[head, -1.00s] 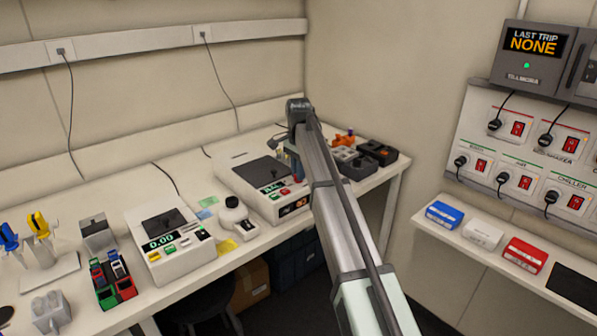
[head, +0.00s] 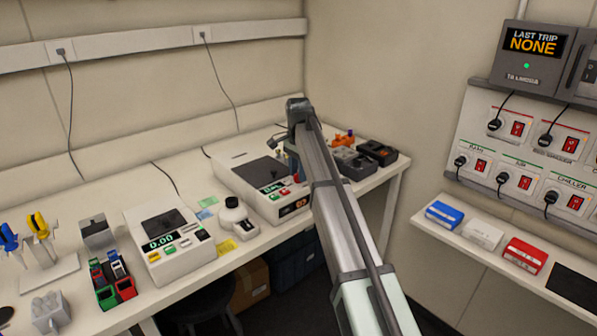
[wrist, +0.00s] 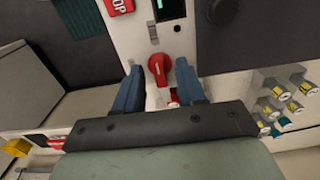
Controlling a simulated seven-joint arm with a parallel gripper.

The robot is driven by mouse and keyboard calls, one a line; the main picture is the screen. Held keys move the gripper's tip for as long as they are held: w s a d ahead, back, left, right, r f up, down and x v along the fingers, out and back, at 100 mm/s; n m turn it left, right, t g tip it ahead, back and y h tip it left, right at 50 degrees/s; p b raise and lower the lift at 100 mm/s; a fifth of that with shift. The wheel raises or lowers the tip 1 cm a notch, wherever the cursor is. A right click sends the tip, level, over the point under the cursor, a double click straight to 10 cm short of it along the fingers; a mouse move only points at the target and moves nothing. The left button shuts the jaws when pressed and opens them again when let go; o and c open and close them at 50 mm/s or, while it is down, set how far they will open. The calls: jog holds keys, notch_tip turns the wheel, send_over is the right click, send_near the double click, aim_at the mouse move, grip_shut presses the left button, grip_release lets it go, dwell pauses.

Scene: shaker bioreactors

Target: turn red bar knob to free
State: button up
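The red bar knob (wrist: 159,67) shows in the wrist view on the light front panel of a bench device, with a pale mark line running along it. My gripper (wrist: 159,88) has its two blue fingers apart, one on each side just below the knob. The gap between the fingers is open, and I cannot tell whether either finger touches the knob. In the head view the arm reaches the device (head: 268,178) at the back of the bench.
A red stop button (wrist: 121,6) sits on the panel above left of the knob.

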notch_tip(320, 180, up, 14)
jog(key=shift+f, duration=0.15)
dwell(0.4)
